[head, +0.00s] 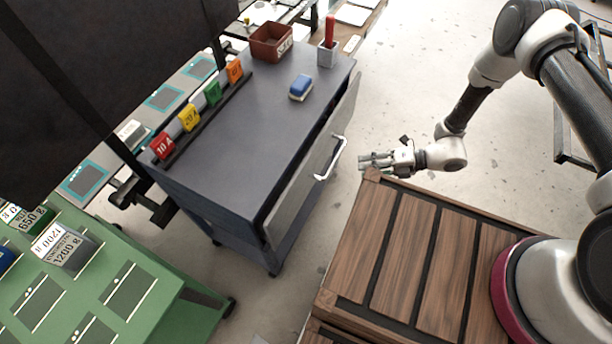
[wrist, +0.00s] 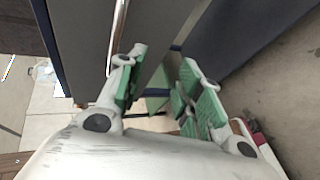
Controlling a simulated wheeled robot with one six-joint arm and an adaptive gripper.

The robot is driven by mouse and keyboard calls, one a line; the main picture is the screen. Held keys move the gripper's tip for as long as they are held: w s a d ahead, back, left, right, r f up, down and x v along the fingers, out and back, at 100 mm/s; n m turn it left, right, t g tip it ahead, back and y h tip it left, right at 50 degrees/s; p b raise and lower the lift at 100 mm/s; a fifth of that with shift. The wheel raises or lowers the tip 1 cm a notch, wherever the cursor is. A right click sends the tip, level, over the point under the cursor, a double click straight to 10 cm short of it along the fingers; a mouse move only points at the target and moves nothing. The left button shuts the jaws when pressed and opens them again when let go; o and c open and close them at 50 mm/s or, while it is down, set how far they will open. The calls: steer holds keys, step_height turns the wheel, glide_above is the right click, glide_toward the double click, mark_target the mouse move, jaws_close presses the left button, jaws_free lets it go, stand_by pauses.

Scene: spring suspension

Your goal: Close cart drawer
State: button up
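The grey-blue cart (head: 235,130) stands left of centre in the head view. Its drawer front (head: 290,205) stands out from the cart body, with a dark gap behind its upper edge, so the drawer is partly open. A pale bar handle (head: 333,160) is on the drawer front. My gripper (head: 364,161) is just right of the handle, apart from it and empty. In the wrist view my gripper (wrist: 163,62) has its green-padded fingers spread. A grey panel and a thin bright bar lie beyond the left finger; I cannot tell whether the bar is the handle.
On the cart top are a brown bin (head: 271,42), a blue sponge-like block (head: 301,86), a cup with a red-handled tool (head: 328,52) and several coloured number tags (head: 188,118). A green table (head: 90,290) stands at lower left.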

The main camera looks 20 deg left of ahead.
steer(key=y, duration=0.2)
glide_toward(336, 156)
steer(key=a+f, duration=0.2)
steer(key=shift+m+g, duration=0.4)
steer(key=x, duration=0.7)
steer(key=shift+s+a+r, duration=0.15)
steer(key=shift+a+r, duration=0.05)
steer(key=shift+a, duration=0.25)
jaws_close()
